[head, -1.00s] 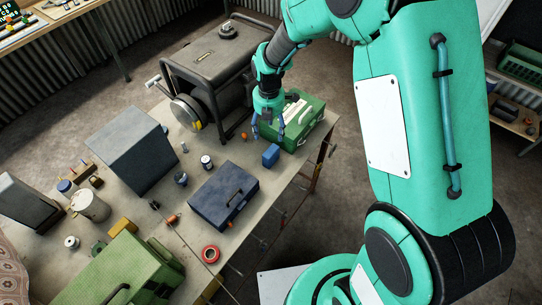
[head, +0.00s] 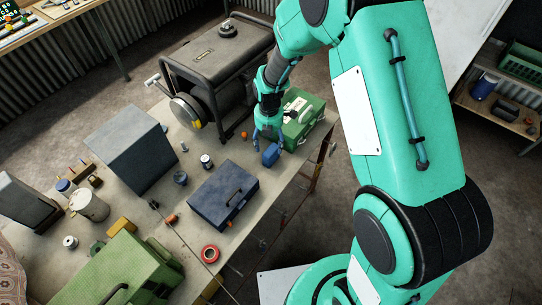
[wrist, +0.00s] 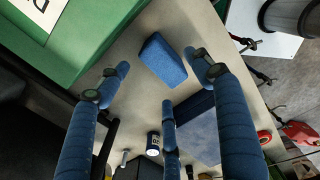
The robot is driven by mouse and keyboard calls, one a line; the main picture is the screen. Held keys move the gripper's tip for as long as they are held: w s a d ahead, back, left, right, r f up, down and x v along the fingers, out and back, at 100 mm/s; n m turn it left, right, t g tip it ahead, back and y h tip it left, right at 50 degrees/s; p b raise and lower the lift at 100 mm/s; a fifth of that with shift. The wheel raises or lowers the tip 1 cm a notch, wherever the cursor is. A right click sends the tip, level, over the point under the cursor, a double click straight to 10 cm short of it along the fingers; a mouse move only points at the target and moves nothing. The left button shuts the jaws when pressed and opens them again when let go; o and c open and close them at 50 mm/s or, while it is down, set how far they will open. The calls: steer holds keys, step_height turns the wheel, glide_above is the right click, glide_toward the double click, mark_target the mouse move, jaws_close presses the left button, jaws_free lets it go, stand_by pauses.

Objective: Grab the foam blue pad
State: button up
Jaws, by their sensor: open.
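The foam blue pad (head: 270,154) is a small blue block on the workbench, between the dark blue case and the green case. It also shows in the wrist view (wrist: 163,61), lying apart from the fingers, near the upper middle between their tips. My gripper (head: 268,136) is above and close to the pad in the head view. In the wrist view my gripper (wrist: 158,82) has its blue fingers spread wide with nothing between them. Whether a finger touches the pad cannot be told from the head view.
A green case (head: 300,118) stands right behind the pad. A dark blue case (head: 223,194) lies to its left front. A black generator (head: 215,72) stands behind. A small orange item (head: 245,135) and a can (head: 206,161) are nearby. The bench's edge is close to the right.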

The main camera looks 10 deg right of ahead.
mark_target(269, 149)
steer(key=shift+f, duration=0.1)
steer(key=shift+f+b, duration=0.35)
steer(key=shift+f, duration=2.2)
steer(key=c, duration=0.9)
